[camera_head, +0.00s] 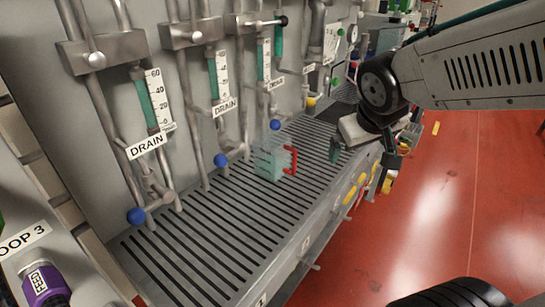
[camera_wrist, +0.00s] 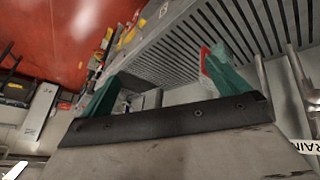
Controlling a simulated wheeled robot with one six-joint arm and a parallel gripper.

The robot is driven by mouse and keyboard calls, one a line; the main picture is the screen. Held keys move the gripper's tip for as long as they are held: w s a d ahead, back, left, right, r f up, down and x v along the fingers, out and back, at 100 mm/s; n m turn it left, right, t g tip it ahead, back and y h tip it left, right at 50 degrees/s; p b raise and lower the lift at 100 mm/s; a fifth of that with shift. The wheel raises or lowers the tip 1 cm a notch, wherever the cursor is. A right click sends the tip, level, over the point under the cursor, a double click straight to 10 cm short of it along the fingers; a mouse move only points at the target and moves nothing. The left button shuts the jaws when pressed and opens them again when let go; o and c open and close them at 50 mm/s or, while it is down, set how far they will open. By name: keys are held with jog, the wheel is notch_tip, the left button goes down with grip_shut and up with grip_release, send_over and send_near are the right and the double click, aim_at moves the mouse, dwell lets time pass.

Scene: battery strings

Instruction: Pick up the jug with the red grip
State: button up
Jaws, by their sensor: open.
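A clear jug (camera_head: 272,163) with a red grip (camera_head: 291,160) stands upright on the slotted grey bench, its grip facing right. It appears to hold pale greenish liquid. My gripper (camera_head: 356,162) is to the right of the jug, apart from it, over the bench's front edge. In the wrist view my gripper (camera_wrist: 160,66) shows two green fingers spread wide with nothing held between them. A bit of red (camera_wrist: 204,60) shows beside the right finger there; I cannot tell whether it is the grip. The jug's body is not clearly visible in that view.
The slotted bench (camera_head: 215,240) is clear to the left of the jug. Behind it are pipes with gauges, DRAIN labels (camera_head: 147,146) and blue knobs (camera_head: 221,160). A purple-capped fitting (camera_head: 45,285) is at the lower left. Red floor (camera_head: 450,210) lies open to the right.

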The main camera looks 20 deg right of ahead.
jog(key=w+d+f+n+t, duration=0.2)
jog(key=w+d+t, duration=0.1)
jog(key=w, duration=0.7)
jog(key=n+t+y, duration=0.2)
jog(key=n+y, duration=0.3)
jog(key=y, duration=0.5)
send_near(280, 142)
jog(key=s+a+r, duration=0.2)
jog(key=s+a, duration=0.1)
jog(key=shift+y, duration=0.3)
jog(key=x, duration=0.7)
jog(key=shift+w+f, duration=0.15)
jog(key=shift+f, duration=0.15)
jog(key=c, duration=1.5)
jog(key=shift+r, duration=0.15)
